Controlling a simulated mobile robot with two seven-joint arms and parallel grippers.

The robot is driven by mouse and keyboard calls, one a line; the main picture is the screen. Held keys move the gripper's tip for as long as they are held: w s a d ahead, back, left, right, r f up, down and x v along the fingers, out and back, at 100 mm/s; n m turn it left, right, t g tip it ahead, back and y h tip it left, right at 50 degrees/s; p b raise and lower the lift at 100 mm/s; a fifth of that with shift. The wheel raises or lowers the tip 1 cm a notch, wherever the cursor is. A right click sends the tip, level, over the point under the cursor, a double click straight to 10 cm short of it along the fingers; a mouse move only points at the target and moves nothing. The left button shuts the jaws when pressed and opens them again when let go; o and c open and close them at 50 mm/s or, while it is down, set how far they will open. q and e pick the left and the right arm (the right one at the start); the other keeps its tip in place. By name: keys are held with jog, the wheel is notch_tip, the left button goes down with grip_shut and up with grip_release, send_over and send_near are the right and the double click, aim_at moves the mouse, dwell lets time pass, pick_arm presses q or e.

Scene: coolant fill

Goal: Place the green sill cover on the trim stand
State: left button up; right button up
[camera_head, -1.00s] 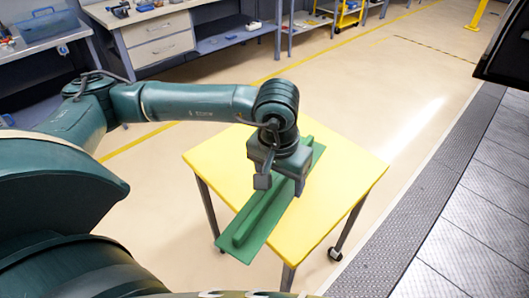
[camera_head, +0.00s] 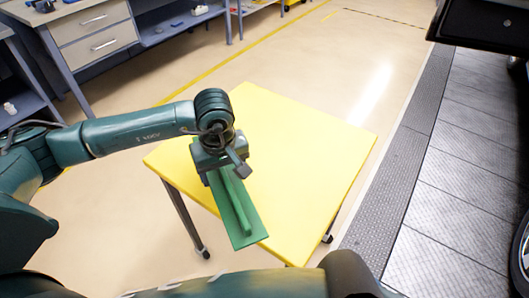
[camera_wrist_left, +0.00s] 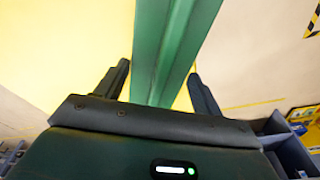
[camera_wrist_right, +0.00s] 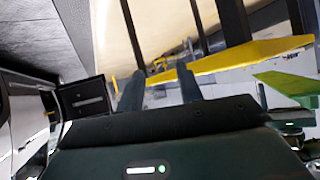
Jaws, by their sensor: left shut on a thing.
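The green sill cover (camera_head: 240,215) is a long flat strip with a raised rib. In the head view it appears over the left and front part of the yellow-topped wheeled stand (camera_head: 310,150); I cannot tell whether it touches the top. My left gripper (camera_head: 222,172) is shut on the cover near its far end and hides that end. In the left wrist view the cover (camera_wrist_left: 170,45) runs between the two fingers. My right gripper (camera_wrist_right: 160,80) shows only in its wrist view, fingers apart and empty. There the yellow top (camera_wrist_right: 240,57) and the green cover (camera_wrist_right: 290,84) appear to the right.
Grey workbenches with drawers (camera_head: 95,32) stand at the back left. A dark ridged floor strip (camera_head: 410,160) and grey floor plates (camera_head: 470,160) lie to the right. A dark vehicle part (camera_head: 485,20) and a wheel (camera_head: 521,250) are at the right edge. Most of the yellow top is bare.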

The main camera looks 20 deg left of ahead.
pick_arm(q)
jog(key=r+n, duration=0.1)
jog(key=n, duration=0.1)
jog(key=w+a+r+n+b, duration=0.1)
jog(key=n, duration=0.1)
jog(key=w+r+n+b, duration=0.1)
jog(key=shift+w+a+n+y, duration=0.2)
jog(key=shift+w+n+y, duration=0.1)
jog(key=shift+n, duration=0.1)
jog(key=shift+f+g, duration=0.1)
jog(key=shift+g, duration=0.2)
notch_tip(320, 180, down, 9)
jog(key=shift+f, duration=0.15)
jog(key=shift+f, duration=0.1)
jog(key=o, duration=1.1)
jog(key=shift+a, duration=0.1)
jog(key=shift+c, duration=0.2)
jog(key=r, duration=0.4)
jog(key=d+r, duration=0.1)
jog(key=r, duration=0.7)
jog(key=shift+s+d+r, duration=0.1)
jog(key=shift+s+d, duration=0.1)
jog(key=shift+s, duration=0.1)
